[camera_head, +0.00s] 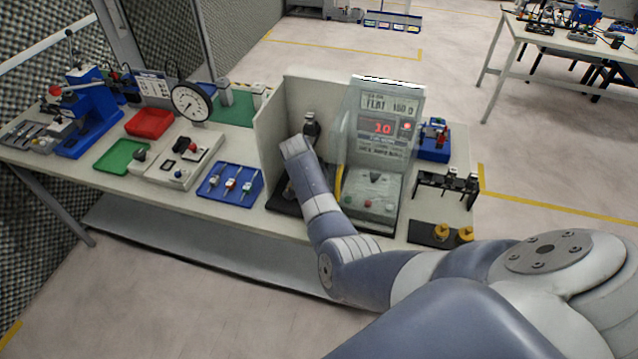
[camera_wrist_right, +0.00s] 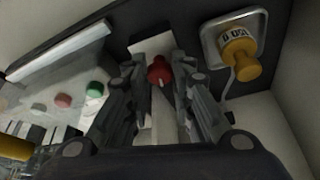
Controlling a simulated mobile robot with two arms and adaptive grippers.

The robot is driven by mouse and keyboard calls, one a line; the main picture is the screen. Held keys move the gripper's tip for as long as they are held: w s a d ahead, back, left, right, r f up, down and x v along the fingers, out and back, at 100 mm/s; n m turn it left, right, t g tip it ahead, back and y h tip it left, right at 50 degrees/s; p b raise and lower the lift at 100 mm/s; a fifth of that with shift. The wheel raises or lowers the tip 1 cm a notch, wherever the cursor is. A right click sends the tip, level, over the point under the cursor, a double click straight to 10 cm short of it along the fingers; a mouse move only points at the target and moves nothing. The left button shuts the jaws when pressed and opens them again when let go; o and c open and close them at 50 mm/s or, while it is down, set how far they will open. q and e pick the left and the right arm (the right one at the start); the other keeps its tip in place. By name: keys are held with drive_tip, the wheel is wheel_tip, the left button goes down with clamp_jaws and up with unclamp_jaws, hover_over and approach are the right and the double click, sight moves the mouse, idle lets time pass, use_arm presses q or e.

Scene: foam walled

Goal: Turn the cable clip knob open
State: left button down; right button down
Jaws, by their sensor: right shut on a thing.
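In the right wrist view a small red knob (camera_wrist_right: 159,70) sits between the fingertips of my right gripper (camera_wrist_right: 160,84), in front of a pale upright strip. The fingers are closed in on it from both sides. The knob's turn angle cannot be read. In the head view my right arm reaches into the pale walled booth (camera_head: 274,125) on the bench, left of the tester with the red display (camera_head: 382,128). My arm hides the knob and most of the gripper there. My left gripper is not in view.
A yellow labelled weight (camera_wrist_right: 240,58) on a grey holder is close on the right in the wrist view. Tester buttons (camera_wrist_right: 95,89) lie to the left. The bench also holds a blue tray (camera_head: 230,184), a dial gauge (camera_head: 191,102) and a black rack (camera_head: 446,186).

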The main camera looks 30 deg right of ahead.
drive_tip(key=shift+r+n, duration=0.1)
drive_tip(key=shift+n, duration=0.5)
drive_tip(key=c, duration=1.4)
unclamp_jaws()
drive_tip(key=shift+o, duration=0.2)
drive_tip(key=shift+r, duration=0.1)
drive_tip(key=v, duration=0.7)
drive_tip(key=shift+s, duration=0.15)
drive_tip(key=shift+r, duration=0.1)
